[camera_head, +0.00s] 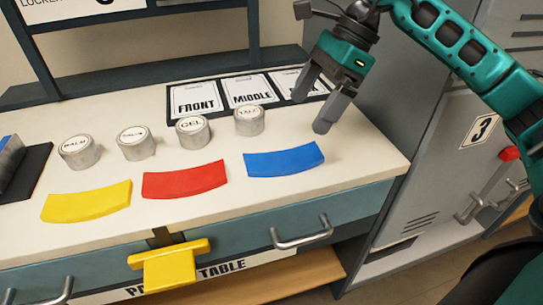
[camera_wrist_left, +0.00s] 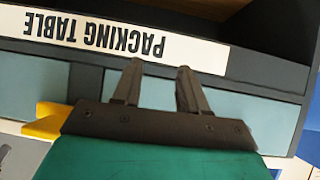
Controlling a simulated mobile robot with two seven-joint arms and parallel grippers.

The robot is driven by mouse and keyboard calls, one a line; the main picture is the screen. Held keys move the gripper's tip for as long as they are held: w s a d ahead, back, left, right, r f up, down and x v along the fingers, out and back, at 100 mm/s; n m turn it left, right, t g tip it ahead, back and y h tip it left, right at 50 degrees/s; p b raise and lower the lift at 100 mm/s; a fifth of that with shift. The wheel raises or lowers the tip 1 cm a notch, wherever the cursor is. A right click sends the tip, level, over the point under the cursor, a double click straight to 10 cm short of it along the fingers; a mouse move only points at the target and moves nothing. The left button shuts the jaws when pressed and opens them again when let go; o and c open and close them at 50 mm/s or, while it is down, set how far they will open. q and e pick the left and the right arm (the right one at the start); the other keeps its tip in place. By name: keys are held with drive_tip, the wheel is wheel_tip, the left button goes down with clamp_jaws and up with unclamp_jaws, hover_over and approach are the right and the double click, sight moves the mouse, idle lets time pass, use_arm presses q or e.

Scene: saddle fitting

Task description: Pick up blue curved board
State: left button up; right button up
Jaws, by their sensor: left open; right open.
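The blue curved board (camera_head: 284,159) lies flat on the white table top, to the right of a red curved board (camera_head: 185,180) and a yellow curved board (camera_head: 87,202). My right gripper (camera_head: 312,106) is open and empty. It hangs above the table, behind and a little right of the blue board, with its fingers pointing down. My left gripper (camera_wrist_left: 156,86) shows only in the left wrist view. It is open and empty, in front of the packing table's drawer side.
Several labelled silver tins (camera_head: 193,130) stand behind the boards. A FRONT/MIDDLE panel (camera_head: 248,90) lies farther back. A yellow T-shaped piece (camera_head: 169,267) sticks out at the table front. A grey locker (camera_head: 440,150) stands to the right.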

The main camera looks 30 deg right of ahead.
drive_tip(key=d, duration=0.2)
drive_tip(key=h+b, duration=0.1)
drive_tip(key=b, duration=0.1)
approach(286, 158)
drive_tip(key=shift+s+a+f, duration=0.1)
drive_tip(key=shift+a+f, duration=0.05)
drive_tip(key=shift+f, duration=0.45)
drive_tip(key=shift+s+a+f, duration=0.1)
drive_tip(key=shift+a+f, duration=0.05)
drive_tip(key=shift+f, duration=0.4)
drive_tip(key=x, duration=0.3)
drive_tip(key=b+x, duration=0.1)
drive_tip(key=x, duration=0.1)
drive_tip(key=shift+w+a+f, duration=0.15)
drive_tip(key=shift+w+a, duration=0.05)
drive_tip(key=shift+w, duration=0.15)
use_arm(q)
wheel_tip(286, 158, down, 3)
drive_tip(key=shift+w+d+r, duration=0.1)
drive_tip(key=shift+d, duration=0.05)
use_arm(e)
drive_tip(key=shift+c, duration=0.6)
drive_tip(key=c, duration=0.9)
use_arm(q)
drive_tip(key=shift+w+r, duration=0.1)
drive_tip(key=shift+w, duration=0.05)
use_arm(e)
drive_tip(key=shift+c, duration=0.4)
